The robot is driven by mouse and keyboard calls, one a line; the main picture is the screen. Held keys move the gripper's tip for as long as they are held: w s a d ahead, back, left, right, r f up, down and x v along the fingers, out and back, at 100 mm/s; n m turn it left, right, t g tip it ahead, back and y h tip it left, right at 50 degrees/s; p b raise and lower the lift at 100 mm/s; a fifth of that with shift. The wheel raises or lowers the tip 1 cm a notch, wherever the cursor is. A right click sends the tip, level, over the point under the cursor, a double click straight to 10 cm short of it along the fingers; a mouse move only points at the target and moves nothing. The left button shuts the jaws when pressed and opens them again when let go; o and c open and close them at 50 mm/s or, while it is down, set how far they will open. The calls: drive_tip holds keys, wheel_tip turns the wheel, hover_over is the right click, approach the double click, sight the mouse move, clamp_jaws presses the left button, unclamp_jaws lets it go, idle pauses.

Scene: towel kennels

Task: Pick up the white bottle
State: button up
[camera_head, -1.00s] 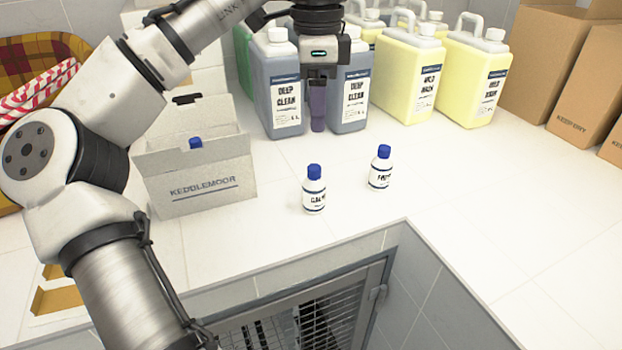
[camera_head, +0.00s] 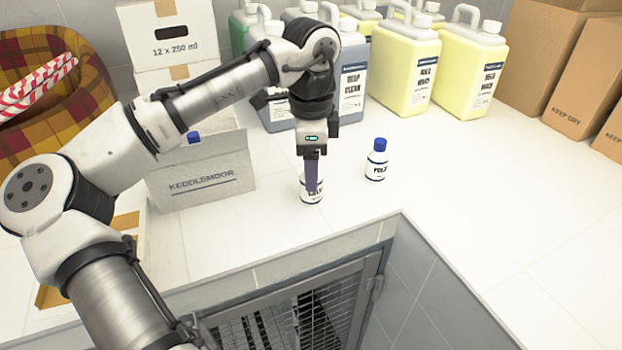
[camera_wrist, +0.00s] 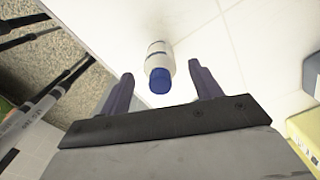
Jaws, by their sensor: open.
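A small white bottle (camera_head: 311,199) with a dark label stands on the counter in the head view. My gripper (camera_head: 312,188) is directly over it, pointing down, and hides its cap and most of its body. In the wrist view, a white bottle (camera_wrist: 159,52) with a blue cap shows between and just beyond my two spread fingers, which look apart from it. A second white bottle (camera_head: 376,160), also blue-capped, stands upright to the right, clear of my gripper.
A grey KEDDLEMOOR box (camera_head: 203,182) with a blue cap showing inside stands left. Large grey and yellow jugs (camera_head: 404,68) and brown cartons (camera_head: 545,55) line the back. The counter ends in front, above a metal grate door (camera_head: 325,315). The counter's right side is clear.

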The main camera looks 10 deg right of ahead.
drive_tip(key=shift+f, duration=0.5)
drive_tip(key=c, duration=1.1)
drive_tip(key=shift+r, duration=0.15)
